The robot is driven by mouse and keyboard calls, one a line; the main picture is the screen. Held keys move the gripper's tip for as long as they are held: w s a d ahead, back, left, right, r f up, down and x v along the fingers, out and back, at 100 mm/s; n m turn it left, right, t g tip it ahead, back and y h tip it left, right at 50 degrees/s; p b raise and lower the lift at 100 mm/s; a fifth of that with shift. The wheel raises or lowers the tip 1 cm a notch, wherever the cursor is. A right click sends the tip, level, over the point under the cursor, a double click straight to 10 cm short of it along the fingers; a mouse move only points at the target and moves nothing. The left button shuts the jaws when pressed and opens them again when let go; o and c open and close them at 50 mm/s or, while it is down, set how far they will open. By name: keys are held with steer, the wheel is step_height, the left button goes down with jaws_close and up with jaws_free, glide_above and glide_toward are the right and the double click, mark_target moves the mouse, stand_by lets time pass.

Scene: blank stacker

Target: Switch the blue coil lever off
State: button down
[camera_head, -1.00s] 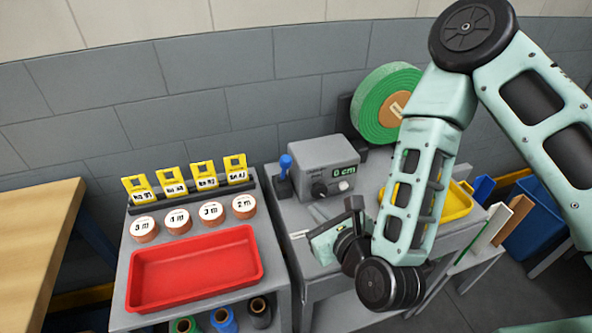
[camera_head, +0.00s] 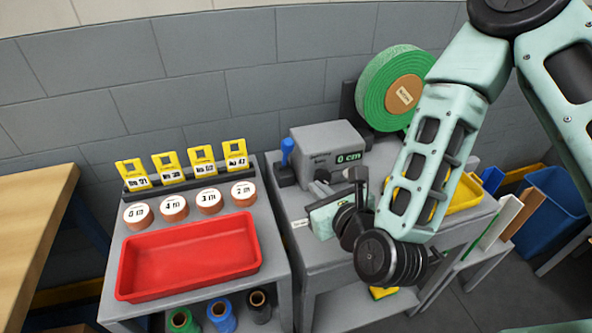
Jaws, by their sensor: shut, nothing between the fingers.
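The blue coil lever (camera_head: 287,152) stands about upright on a small dark base at the left side of a grey box (camera_head: 325,140). The box has a lit green display (camera_head: 349,158) reading "0 cm" and a dark knob on its front. My gripper (camera_head: 318,188) is in front of the box, to the right of and below the lever, and apart from it. It is shut and empty. My wrist and forearm hide part of the bench; the fingertips are small and partly blend with the box.
A green coil (camera_head: 375,90) stands behind the box. A yellow tray (camera_head: 465,195) sits right of my forearm. Left are a red tray (camera_head: 190,258), copper-edged discs (camera_head: 173,208) and yellow tags (camera_head: 168,165). Boards and a blue bin (camera_head: 552,215) stand at right.

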steer(key=p, duration=0.2)
glide_toward(286, 154)
step_height(286, 154, down, 2)
steer(key=shift+w+a+r+p, duration=0.25)
steer(key=shift+w+p, duration=0.05)
steer(key=shift+w, duration=0.3)
steer(key=shift+w+a+r+p, duration=0.25)
steer(key=shift+w+r+p, duration=0.1)
steer(key=shift+w, duration=0.3)
steer(key=shift+w+a+r+p, duration=0.2)
steer(key=shift+w+a+p, duration=0.1)
steer(key=shift+w, duration=0.3)
steer(key=shift+r, duration=0.1)
